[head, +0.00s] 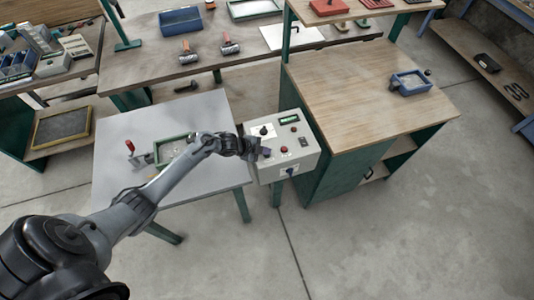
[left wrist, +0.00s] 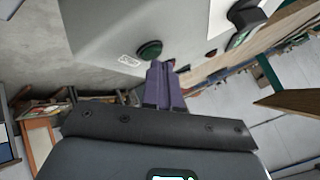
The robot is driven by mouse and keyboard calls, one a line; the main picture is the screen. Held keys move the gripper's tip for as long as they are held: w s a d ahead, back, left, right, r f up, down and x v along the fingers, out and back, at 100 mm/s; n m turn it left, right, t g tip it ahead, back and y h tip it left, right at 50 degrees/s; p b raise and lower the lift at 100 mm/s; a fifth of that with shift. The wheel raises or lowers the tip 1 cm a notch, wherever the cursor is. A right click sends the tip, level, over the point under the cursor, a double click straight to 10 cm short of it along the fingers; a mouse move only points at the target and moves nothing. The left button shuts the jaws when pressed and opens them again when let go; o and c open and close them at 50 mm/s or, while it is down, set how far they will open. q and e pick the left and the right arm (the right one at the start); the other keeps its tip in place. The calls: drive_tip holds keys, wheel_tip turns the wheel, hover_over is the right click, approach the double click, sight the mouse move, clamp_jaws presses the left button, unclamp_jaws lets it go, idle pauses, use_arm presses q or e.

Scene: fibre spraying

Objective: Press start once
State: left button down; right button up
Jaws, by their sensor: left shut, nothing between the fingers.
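The grey control box (head: 312,158) stands at the right side of the grey table in the head view, with its sloped panel facing up. My left gripper (head: 266,152) is shut and empty over the panel's left part. In the left wrist view its purple-grey fingers (left wrist: 163,68) are together, tips close to the green button; I cannot tell whether they touch it. In the head view the green button appears hidden by the gripper. My right gripper is out of view.
The panel also has a red button (head: 284,149), a black knob (head: 263,131) and a display (head: 289,119). A green-rimmed tray (head: 161,165) lies on the grey table (head: 120,187) near my forearm. A wooden-topped cabinet (head: 350,95) stands close to the right.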

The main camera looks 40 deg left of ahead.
sight(265, 156)
use_arm(q)
drive_tip(key=shift+f, duration=0.25)
idle(0.4)
drive_tip(key=shift+r, duration=0.1)
drive_tip(key=shift+r+p, duration=0.7)
drive_tip(key=shift+r, duration=0.05)
wheel_tip(265, 156, up, 5)
drive_tip(key=p, duration=0.4)
drive_tip(key=shift+p, duration=0.35)
drive_tip(key=shift+s+f, duration=0.1)
drive_tip(key=shift+s, duration=0.05)
idle(0.6)
